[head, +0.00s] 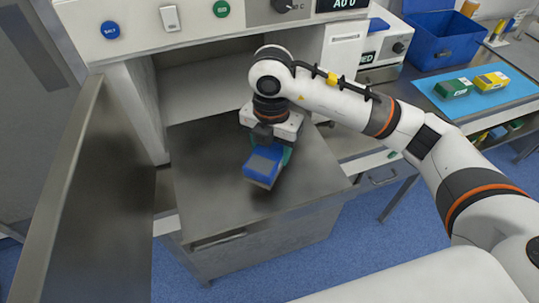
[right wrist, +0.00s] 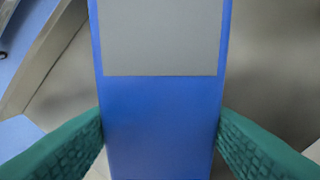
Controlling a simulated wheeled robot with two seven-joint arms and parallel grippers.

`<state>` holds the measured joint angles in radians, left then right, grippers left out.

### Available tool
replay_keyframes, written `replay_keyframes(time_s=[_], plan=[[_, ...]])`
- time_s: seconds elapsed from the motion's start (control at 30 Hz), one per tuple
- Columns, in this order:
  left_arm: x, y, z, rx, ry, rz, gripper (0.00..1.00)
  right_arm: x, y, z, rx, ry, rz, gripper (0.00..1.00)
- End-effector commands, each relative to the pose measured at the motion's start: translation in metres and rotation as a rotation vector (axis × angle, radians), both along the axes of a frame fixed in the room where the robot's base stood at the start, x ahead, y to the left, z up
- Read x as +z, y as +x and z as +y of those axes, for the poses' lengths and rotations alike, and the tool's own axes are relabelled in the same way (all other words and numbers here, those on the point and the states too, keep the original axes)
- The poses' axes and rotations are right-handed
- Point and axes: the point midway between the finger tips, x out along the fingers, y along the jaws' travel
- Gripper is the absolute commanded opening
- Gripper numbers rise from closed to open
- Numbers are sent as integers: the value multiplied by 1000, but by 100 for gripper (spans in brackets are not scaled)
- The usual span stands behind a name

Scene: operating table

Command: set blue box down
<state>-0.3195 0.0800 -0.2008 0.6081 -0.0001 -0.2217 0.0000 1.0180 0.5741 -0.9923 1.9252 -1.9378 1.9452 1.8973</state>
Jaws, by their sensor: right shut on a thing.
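The blue box (head: 263,165) is held by my right gripper (head: 268,152) over the grey metal table top (head: 205,180) in the head view. The box has a blue top part and a greyish side. In the right wrist view, the blue box (right wrist: 160,120) with a grey panel fills the middle, between two green textured fingers (right wrist: 160,145) that are shut on it. I cannot tell whether the box touches the table top. My left gripper is not in view.
An open metal door (head: 85,200) stands at the left of the table top. A cabinet with buttons (head: 220,9) rises behind. A green box (head: 453,88) and a yellow box (head: 490,81) lie on a blue mat (head: 480,103) at right, near a blue bin (head: 445,42). Table top around the held box is clear.

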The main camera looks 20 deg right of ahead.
Motion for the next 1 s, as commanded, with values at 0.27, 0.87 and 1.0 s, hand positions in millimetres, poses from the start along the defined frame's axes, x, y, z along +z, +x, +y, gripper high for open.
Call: replay_keyframes(time_s=[0.27, 0.87, 1.0], plan=[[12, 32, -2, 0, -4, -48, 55, -32, -1, 0, 0, -1, 1, 24], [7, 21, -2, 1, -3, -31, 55, -39, 0, 0, 0, -1, -1, 78], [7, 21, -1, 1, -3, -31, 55, -39, 0, 0, 0, -1, -1, 78]])
